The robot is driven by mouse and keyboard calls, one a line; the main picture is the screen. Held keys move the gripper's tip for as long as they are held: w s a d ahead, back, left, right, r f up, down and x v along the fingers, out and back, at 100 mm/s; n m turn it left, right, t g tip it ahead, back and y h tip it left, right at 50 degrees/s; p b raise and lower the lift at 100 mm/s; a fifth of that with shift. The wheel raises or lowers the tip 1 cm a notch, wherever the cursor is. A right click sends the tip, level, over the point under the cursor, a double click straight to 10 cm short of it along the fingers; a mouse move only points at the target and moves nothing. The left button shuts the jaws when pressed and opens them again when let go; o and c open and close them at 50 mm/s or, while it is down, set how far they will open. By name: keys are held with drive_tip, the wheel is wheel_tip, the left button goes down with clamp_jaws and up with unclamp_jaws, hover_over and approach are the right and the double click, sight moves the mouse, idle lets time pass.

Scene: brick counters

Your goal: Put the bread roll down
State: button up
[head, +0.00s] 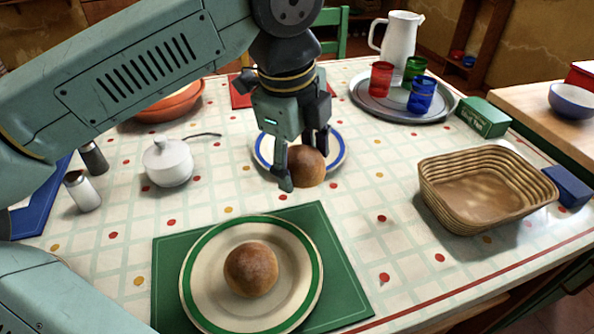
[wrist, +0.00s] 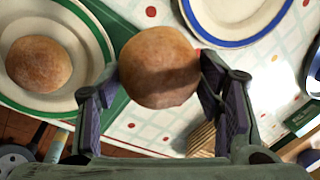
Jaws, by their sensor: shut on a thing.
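My gripper (head: 300,172) is shut on a bread roll (head: 307,166). The roll also shows between the two fingers in the wrist view (wrist: 160,67). In the head view it covers part of the near rim of a blue-rimmed plate (head: 266,151); its exact height above the table is hard to tell. A second bread roll (head: 250,270) lies on a green-rimmed plate (head: 200,290) on a green mat (head: 340,285). An empty wicker basket (head: 478,190) stands at the right.
A metal tray (head: 370,105) with a white jug (head: 401,45) and red, green and blue cups stands at the back right. A white sugar bowl (head: 168,163), shakers and an orange dish (head: 180,105) stand at the left. The tablecloth between the blue-rimmed plate and the basket is clear.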

wheel_tip(320, 180, down, 2)
drive_tip(key=shift+f+b, duration=0.25)
drive_tip(key=shift+b, duration=0.35)
drive_tip(key=shift+w, duration=0.3)
drive_tip(key=w+p, duration=0.1)
drive_tip(key=w, duration=0.4)
drive_tip(key=w+f, duration=0.1)
drive_tip(key=w, duration=0.4)
drive_tip(key=w+p, duration=0.1)
drive_tip(key=w, duration=0.4)
drive_tip(key=shift+w+f+p, duration=0.15)
drive_tip(key=shift+f+p, duration=0.05)
drive_tip(key=shift+p, duration=0.15)
drive_tip(key=shift+w+f, duration=0.1)
drive_tip(key=shift+f, duration=1.85)
drive_tip(key=o, duration=0.5)
drive_tip(key=shift+f, duration=0.1)
drive_tip(key=o, duration=0.5)
drive_tip(key=r, duration=0.4)
drive_tip(key=s+a+r, duration=0.1)
drive_tip(key=r, duration=0.3)
drive_tip(key=s+r, duration=0.1)
drive_tip(key=r, duration=0.3)
drive_tip(key=shift+a+r, duration=0.15)
drive_tip(key=shift+a, duration=0.05)
